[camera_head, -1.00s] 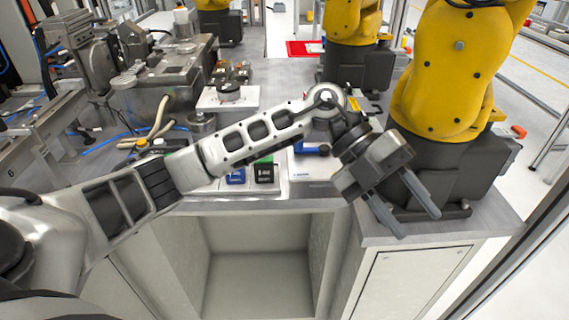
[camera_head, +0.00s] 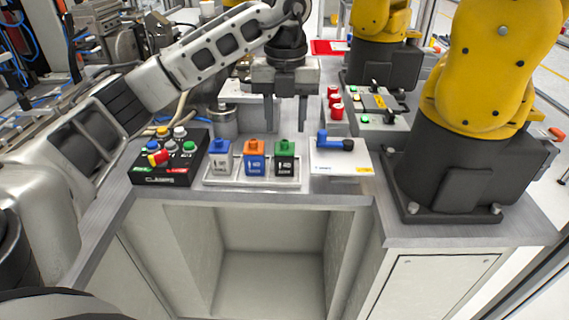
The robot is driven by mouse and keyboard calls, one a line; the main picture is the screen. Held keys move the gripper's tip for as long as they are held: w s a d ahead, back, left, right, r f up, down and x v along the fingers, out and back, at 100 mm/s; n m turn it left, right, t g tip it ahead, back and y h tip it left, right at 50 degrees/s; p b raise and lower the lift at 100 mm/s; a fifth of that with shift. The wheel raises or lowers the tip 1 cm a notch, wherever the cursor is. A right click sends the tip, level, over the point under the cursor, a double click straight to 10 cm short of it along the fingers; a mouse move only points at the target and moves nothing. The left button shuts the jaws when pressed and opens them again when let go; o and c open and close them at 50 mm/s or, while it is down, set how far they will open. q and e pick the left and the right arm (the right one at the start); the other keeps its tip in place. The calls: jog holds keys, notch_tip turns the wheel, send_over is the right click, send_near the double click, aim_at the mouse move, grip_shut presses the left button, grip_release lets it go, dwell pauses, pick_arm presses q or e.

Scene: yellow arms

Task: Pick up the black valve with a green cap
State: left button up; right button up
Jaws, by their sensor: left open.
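The black valve with a green cap (camera_head: 285,160) stands upright at the right end of a light tray (camera_head: 222,181) on the bench. To its left in the tray stand a blue valve with an orange cap (camera_head: 255,160) and a grey valve with a blue cap (camera_head: 220,160). My left gripper (camera_head: 286,127) points down with its two fingers apart and nothing between them. It appears above and somewhat behind the black valve; the exact gap is hard to judge. My right gripper is out of view.
A black button box (camera_head: 165,172) lies left of the tray. A white plate (camera_head: 330,168) with a blue-handled part (camera_head: 335,143) lies to the right. Red knobs (camera_head: 335,103) stand behind it. A yellow arm (camera_head: 490,80) with a dark base stands at the right.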

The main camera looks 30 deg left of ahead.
aim_at(285, 147)
pick_arm(q)
notch_tip(285, 147, down, 9)
jog(key=shift+s, duration=0.15)
dwell(0.4)
jog(key=shift+c, duration=0.3)
jog(key=c, duration=0.6)
